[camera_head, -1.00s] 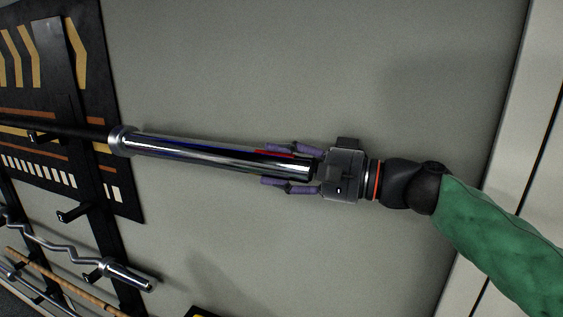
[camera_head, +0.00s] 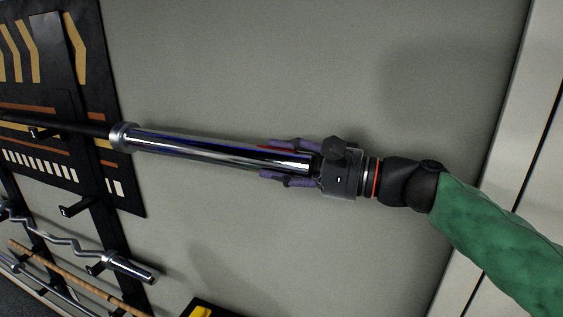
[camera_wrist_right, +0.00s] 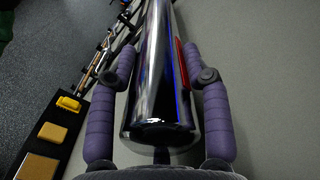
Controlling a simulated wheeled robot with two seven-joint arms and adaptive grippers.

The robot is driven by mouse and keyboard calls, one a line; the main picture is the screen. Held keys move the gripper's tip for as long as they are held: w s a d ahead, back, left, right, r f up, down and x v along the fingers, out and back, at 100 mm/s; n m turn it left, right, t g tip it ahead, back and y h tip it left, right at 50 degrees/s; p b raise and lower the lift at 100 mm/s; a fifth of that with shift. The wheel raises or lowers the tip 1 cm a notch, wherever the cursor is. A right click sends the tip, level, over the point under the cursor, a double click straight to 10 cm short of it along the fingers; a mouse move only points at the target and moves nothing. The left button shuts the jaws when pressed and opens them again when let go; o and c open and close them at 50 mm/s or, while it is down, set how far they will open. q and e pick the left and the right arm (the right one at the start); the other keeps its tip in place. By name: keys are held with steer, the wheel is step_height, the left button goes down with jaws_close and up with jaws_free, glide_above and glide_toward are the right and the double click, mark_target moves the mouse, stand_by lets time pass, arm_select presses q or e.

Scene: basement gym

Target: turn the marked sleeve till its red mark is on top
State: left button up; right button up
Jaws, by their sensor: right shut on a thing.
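The marked sleeve (camera_head: 200,149) is the shiny chrome end of a long bar and runs almost level across the head view. My right gripper (camera_head: 267,158) is shut on the sleeve's free right end, with one purple finger above it and one below. The red mark (camera_head: 292,150) shows as a thin strip at the sleeve's upper edge, partly hidden by the upper finger. In the right wrist view the sleeve (camera_wrist_right: 157,80) lies between both fingers, and the red mark (camera_wrist_right: 182,65) is on its right side, beside the right finger. My left gripper is not in view.
A dark rack with hooks (camera_head: 75,208) stands against the wall at the left. A zigzag curl bar (camera_head: 125,267) and a wooden stick (camera_head: 60,276) hang lower. A yellow item (camera_head: 200,312) shows at the bottom edge. The grey wall (camera_head: 300,60) above is bare.

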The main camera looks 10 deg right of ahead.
steer(key=o, duration=1.1)
steer(key=shift+w+d, duration=0.1)
steer(key=shift+o, duration=0.2)
steer(key=v, duration=1.2)
